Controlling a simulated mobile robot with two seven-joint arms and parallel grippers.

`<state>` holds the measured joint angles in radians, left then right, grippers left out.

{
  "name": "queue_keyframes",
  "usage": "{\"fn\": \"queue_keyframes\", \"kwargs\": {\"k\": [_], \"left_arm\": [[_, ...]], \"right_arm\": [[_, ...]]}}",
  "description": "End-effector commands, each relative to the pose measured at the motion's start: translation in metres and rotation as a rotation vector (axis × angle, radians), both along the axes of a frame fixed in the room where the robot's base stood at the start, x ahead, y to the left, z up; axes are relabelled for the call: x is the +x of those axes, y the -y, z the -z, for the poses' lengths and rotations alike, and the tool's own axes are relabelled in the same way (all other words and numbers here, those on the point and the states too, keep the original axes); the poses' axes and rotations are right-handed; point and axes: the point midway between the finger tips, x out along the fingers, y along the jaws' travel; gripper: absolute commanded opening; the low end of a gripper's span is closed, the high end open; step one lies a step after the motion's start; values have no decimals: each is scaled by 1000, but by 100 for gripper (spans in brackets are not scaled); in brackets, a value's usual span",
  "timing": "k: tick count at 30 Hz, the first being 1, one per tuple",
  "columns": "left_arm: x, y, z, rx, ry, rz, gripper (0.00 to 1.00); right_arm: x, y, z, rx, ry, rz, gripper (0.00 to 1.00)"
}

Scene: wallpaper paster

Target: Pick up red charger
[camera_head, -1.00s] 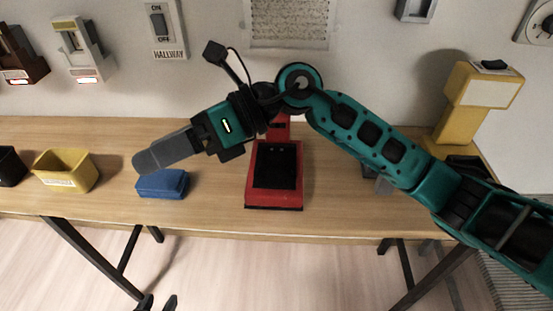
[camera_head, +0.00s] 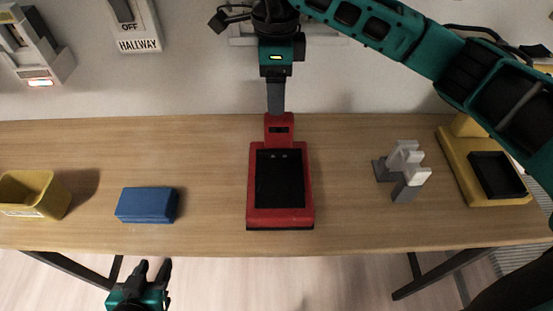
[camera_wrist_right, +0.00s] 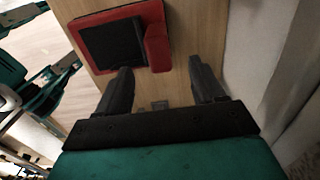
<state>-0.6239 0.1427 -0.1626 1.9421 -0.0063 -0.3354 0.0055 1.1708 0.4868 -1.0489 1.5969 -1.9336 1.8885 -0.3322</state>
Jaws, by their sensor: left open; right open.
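The red charger (camera_head: 280,180) stands on the wooden table in the middle of the head view. It has a flat base with a black pad and a raised red block at its back. My right gripper (camera_head: 276,110) points down just above that back block. In the right wrist view the charger (camera_wrist_right: 110,40) is at the top, with its red block just beyond the gap between the open fingers of my right gripper (camera_wrist_right: 160,66). Contact is not visible. My left gripper (camera_head: 153,268) is open and empty in front of the table's front edge.
A blue box (camera_head: 147,204) and a yellow bin (camera_head: 35,193) stand left of the charger on the table (camera_head: 215,225). A grey-white stand (camera_head: 405,172) and a yellow device (camera_head: 460,170) stand to the right. A wall with a switch (camera_head: 135,25) rises behind.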

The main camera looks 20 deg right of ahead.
Motion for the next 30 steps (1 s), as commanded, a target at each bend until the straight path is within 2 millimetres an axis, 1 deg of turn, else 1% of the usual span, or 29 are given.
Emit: {"fn": "queue_keyframes", "kwargs": {"k": [1, 6, 14, 21, 24, 30], "left_arm": [[-2, 0, 2, 1, -6, 1, 42], [-5, 0, 4, 1, -12, 1, 42], [-5, 0, 2, 1, -12, 1, 42], [-2, 0, -1, 1, -7, 1, 42], [0, 0, -2, 1, -2, 1, 42], [2, 0, -4, 1, 3, 1, 42]], "right_arm": [[-1, 0, 12, 0, -4, 1, 68], [-1, 0, 40, 1, -4, 0, 68], [-2, 2, 61, 2, -3, 1, 68], [-4, 5, 96, 2, -3, 1, 68], [-3, 5, 103, 3, 0, -1, 68], [-3, 5, 104, 3, 1, -1, 68]]}}
